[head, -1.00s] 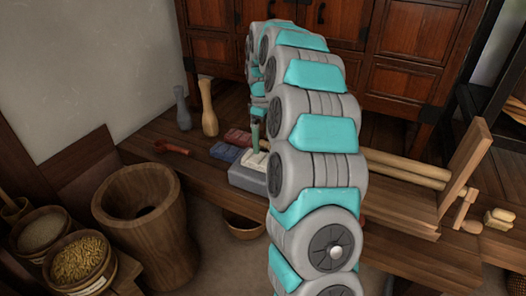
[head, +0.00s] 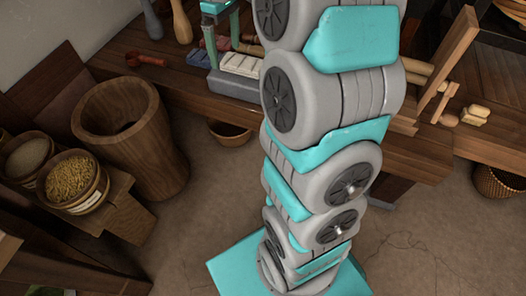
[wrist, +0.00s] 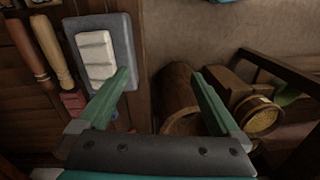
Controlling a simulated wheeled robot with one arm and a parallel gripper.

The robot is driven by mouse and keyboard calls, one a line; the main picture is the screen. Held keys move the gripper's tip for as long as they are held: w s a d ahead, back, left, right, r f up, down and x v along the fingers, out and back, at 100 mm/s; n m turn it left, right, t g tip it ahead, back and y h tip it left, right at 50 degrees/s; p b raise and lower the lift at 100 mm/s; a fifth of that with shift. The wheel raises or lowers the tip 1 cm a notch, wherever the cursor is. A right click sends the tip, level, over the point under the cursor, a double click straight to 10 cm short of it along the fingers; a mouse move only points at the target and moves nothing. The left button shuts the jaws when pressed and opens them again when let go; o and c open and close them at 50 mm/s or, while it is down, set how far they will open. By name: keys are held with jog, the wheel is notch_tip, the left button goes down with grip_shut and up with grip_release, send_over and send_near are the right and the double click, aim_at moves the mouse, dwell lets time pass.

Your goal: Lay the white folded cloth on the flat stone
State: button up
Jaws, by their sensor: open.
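The white folded cloth (head: 241,65) lies flat on the grey flat stone (head: 233,86), on the low wooden platform. In the wrist view the cloth (wrist: 97,58) is inside the edges of the stone (wrist: 124,32), left of my fingers. My gripper (wrist: 160,73) is open, with nothing between its green fingers. In the head view my gripper (head: 222,42) is just left of and above the cloth, partly cut off by the frame top. My arm hides the right end of the stone.
A large wooden mortar (head: 128,135) and a bowl of grain (head: 72,180) stand on the left. A small bowl (head: 229,133) sits below the platform.

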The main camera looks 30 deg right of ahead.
jog(key=s+a+f+m, duration=0.2)
jog(key=s, duration=0.8)
jog(key=s+a+f+m+g, duration=0.1)
jog(key=s+a+f+m, duration=0.1)
jog(key=s, duration=0.8)
jog(key=s+a+f+m, duration=0.2)
jog(key=s+a, duration=0.2)
jog(key=s, duration=0.7)
jog(key=shift+f, duration=0.2)
